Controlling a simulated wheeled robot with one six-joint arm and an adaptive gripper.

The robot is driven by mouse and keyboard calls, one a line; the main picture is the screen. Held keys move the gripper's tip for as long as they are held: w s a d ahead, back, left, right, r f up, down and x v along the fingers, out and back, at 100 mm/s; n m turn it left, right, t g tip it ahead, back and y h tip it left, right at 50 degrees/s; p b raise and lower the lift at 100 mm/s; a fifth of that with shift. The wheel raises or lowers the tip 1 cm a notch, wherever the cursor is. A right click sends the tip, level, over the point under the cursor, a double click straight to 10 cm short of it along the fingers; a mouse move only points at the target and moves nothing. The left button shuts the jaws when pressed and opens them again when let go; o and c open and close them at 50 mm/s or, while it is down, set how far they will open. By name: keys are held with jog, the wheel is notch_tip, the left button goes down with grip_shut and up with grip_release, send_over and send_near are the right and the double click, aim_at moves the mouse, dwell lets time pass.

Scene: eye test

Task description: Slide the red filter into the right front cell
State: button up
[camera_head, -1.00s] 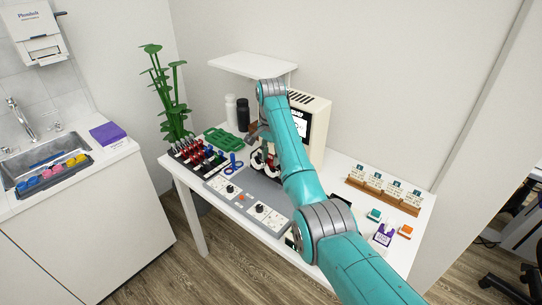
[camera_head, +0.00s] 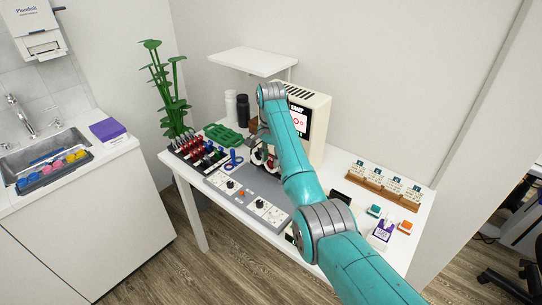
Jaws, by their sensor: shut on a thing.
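My arm reaches over the desk, and my gripper (camera_head: 258,139) is at its far end, partly hidden behind the arm. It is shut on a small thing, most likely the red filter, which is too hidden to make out. Just below it stands a dark and white trial frame (camera_head: 259,158) with small red parts, at the back of the grey console. The arm covers its right side, so its cells cannot be told apart. I cannot tell whether the held thing touches the frame. A black lens rack (camera_head: 197,152) with red, blue and dark handles lies to the left.
Behind my arm stands a cream device with a screen (camera_head: 299,119). The grey console (camera_head: 263,187) has knobs. A green tray (camera_head: 222,136), bottles (camera_head: 243,112) and a plant (camera_head: 168,95) stand at the back left. A wooden card holder (camera_head: 384,187) and small boxes (camera_head: 405,227) are at the right.

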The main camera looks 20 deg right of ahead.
jog(key=shift+f, duration=0.25)
jog(key=o, duration=0.8)
jog(key=shift+r, duration=0.1)
jog(key=shift+r, duration=3.65)
